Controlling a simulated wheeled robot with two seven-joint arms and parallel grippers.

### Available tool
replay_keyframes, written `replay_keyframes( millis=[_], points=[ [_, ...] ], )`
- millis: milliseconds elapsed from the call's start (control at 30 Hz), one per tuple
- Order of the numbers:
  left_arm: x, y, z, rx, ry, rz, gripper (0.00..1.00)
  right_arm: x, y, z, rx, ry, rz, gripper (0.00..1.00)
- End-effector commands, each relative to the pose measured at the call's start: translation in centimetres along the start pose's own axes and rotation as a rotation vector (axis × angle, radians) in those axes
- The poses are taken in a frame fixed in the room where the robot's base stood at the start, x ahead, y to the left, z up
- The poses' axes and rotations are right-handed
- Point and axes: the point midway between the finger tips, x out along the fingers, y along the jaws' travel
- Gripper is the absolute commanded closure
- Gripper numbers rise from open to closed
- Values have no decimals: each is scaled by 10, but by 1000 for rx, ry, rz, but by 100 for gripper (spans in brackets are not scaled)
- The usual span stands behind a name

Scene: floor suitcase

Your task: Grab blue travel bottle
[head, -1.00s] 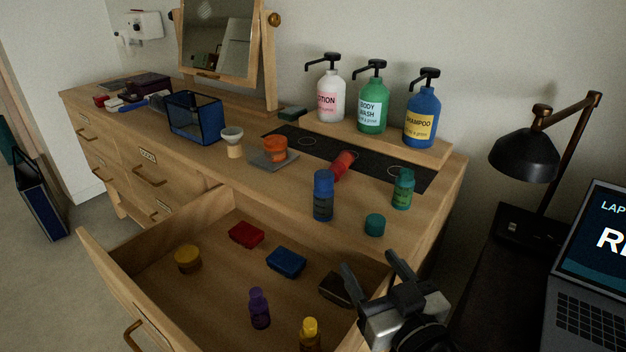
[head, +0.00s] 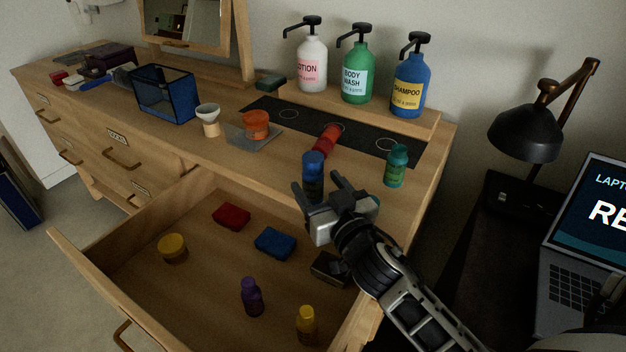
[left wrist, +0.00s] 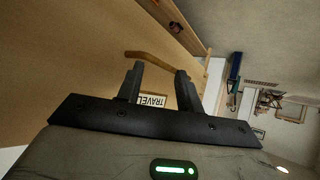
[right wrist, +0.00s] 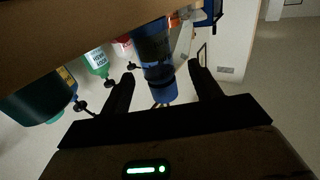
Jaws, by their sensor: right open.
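The blue travel bottle (head: 313,168) stands upright on the dresser top near its front edge. Its lower part is partly hidden by my right gripper (head: 319,187) in the head view. That gripper is open, with its two fingers reaching toward the bottle from the front. In the right wrist view the bottle (right wrist: 155,50) shows upside down between the open fingers (right wrist: 160,82); I cannot tell whether they touch it. My left gripper (left wrist: 159,68) shows only in its wrist view, fingers apart and empty, close to a wooden drawer handle (left wrist: 165,60) and a TRAVEL label (left wrist: 152,100).
Pump bottles stand behind on a riser (head: 370,112). The open drawer (head: 205,285) below holds several small items. A desk lamp (head: 527,135) and laptop (head: 598,235) are at right.

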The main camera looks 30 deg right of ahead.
Motion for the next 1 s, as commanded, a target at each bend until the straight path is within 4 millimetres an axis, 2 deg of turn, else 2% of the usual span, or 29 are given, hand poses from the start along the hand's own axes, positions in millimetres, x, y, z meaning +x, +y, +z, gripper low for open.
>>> replay_keyframes(
  millis=[167, 300, 433, 633, 800, 1000],
  points=[
    [-4, 0, -8, 9, 1, -3, 64, 25, 2, -8, -5, 4, 0, 37],
    [-4, -1, -8, 16, 1, -5, 64, 44, 2, -6, -2, 1, 0, 37],
    [-4, -2, -7, 19, -2, -5, 64, 50, 2, -5, -3, 0, 0, 37],
    [-3, -2, -5, 20, -6, -5, 64, 50, 2, -4, -2, 0, 0, 37],
    [-3, -2, -5, 20, -5, -5, 64, 50, 2, -4, -1, 0, 0, 84],
    [-3, -2, -6, 19, -4, -5, 64, 50, 2, -5, -1, 1, 0, 86]
  ],
)
